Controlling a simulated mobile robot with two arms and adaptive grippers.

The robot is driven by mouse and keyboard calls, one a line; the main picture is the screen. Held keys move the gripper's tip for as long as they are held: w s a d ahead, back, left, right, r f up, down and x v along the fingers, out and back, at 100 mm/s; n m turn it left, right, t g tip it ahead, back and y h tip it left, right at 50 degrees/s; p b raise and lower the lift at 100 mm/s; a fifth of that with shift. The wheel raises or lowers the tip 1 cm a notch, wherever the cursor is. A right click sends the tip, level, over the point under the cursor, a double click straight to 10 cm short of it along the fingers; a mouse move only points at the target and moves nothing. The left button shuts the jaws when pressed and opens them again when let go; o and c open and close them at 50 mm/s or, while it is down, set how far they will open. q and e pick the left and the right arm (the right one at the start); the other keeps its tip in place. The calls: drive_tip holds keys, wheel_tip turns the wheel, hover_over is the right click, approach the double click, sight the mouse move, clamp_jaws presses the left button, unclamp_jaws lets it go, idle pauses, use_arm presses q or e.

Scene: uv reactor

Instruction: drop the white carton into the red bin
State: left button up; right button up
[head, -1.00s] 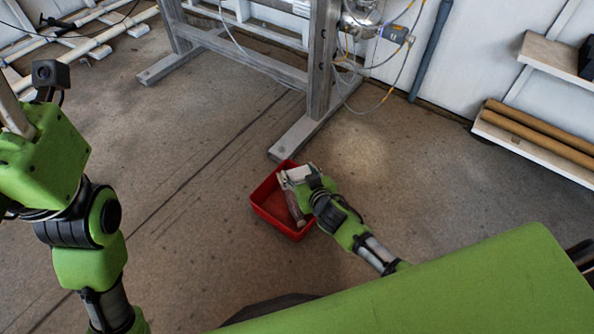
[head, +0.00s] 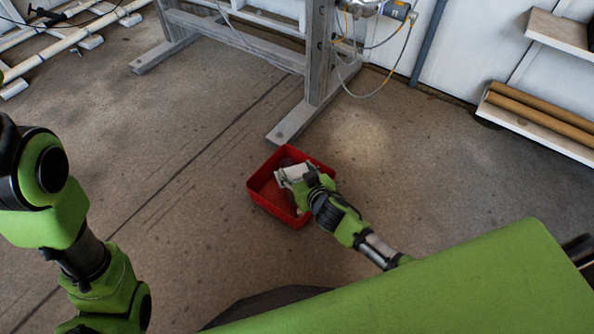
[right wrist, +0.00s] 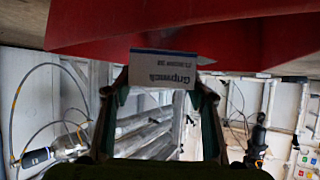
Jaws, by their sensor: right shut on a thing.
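The red bin (head: 266,200) stands on the floor near the middle of the head view. It also fills the upper part of the right wrist view (right wrist: 220,25). My right gripper (head: 297,179) is over the bin's right part. It is shut on the white carton (right wrist: 164,70), which has a blue edge and dark print and sits between the two fingertips. In the head view the carton is a small pale shape at the gripper's tip (head: 288,173), partly hidden by the gripper. Its exact height over the bin is hard to tell. My left gripper is out of view.
A low shelf with brown tubes (head: 540,113) is at the right wall. The floor left of the bin is clear.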

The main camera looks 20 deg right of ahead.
drive_tip(key=o, duration=0.8)
drive_tip(key=shift+o, duration=0.2)
drive_tip(key=v, duration=1.2)
